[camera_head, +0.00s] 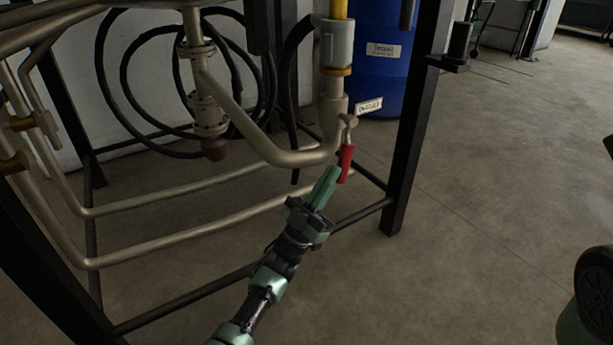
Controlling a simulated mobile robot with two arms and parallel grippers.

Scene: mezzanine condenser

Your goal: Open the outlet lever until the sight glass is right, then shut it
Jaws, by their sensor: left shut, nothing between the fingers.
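The outlet lever with its red handle (345,164) hangs pointing down from a metal valve stem at the lower right of the pipework. A small tag (369,104), apparently reading "OUTLET", sits just above it. The sight glass (336,44) stands above the valve as a grey-framed section between yellowish bands; its level is too small to read. My left gripper (328,182) is shut and empty, its green fingers pointing up just left of the red handle. Whether the fingertips touch the handle I cannot tell. My right gripper is not in view.
A dark steel frame post (412,120) stands right of the lever, with low cross bars (190,299) near the floor. A blue barrel (380,60) is behind. Black hose (125,70) hangs at left. A dark wheel (596,285) is at lower right. Open floor (490,200) lies right of the frame.

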